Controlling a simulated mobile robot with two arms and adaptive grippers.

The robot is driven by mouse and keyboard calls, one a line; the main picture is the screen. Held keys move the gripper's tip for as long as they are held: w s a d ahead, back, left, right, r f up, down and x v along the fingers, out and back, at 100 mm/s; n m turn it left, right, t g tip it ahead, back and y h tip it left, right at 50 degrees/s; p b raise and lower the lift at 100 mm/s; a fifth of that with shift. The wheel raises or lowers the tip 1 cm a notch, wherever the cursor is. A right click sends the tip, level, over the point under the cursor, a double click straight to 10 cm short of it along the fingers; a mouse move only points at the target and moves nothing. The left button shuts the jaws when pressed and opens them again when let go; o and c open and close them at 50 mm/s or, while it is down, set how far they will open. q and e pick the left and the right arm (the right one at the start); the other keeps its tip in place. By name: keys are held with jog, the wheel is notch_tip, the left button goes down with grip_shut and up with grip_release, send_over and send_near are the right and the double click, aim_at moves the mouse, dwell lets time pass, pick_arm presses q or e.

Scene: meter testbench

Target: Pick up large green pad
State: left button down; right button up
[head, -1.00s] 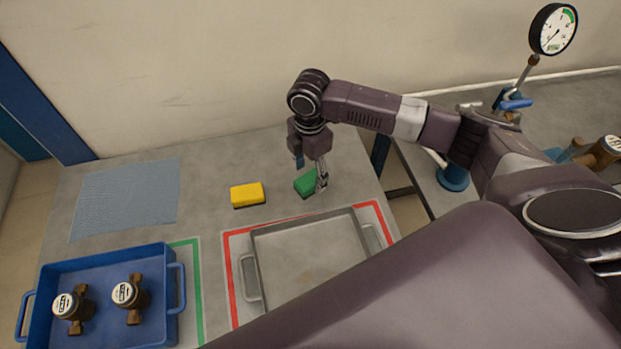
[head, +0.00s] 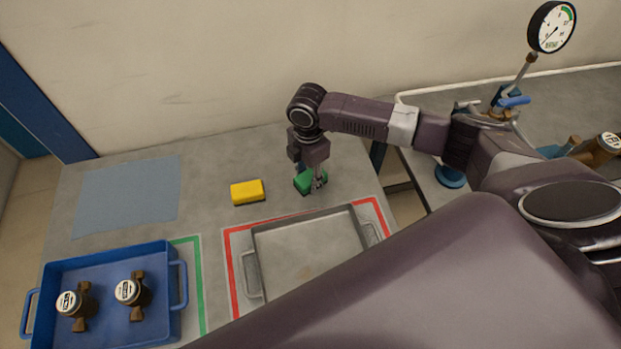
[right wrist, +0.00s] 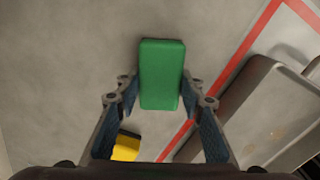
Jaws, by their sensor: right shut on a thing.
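The green pad (head: 304,181) is on the grey table, behind the grey metal tray, partly hidden by my right gripper (head: 314,184). In the right wrist view the green pad (right wrist: 161,75) lies between the two fingers of my right gripper (right wrist: 160,92), its far end reaching past the fingertips. The gripper is shut on the pad. Whether the pad is clear of the table cannot be told. My left gripper is not in view.
A yellow sponge (head: 248,192) lies left of the green pad. The grey tray (head: 258,285) sits inside a red outline. A blue crate (head: 160,252) with two brass meters stands at the left front. A blue mat (head: 125,195) lies at the back left. A gauge stand is at right.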

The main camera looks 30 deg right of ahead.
aim_at(309, 177)
jog(key=shift+w+r, duration=0.1)
jog(key=shift+r, duration=0.45)
notch_tip(309, 177, up, 19)
jog(key=b, duration=0.3)
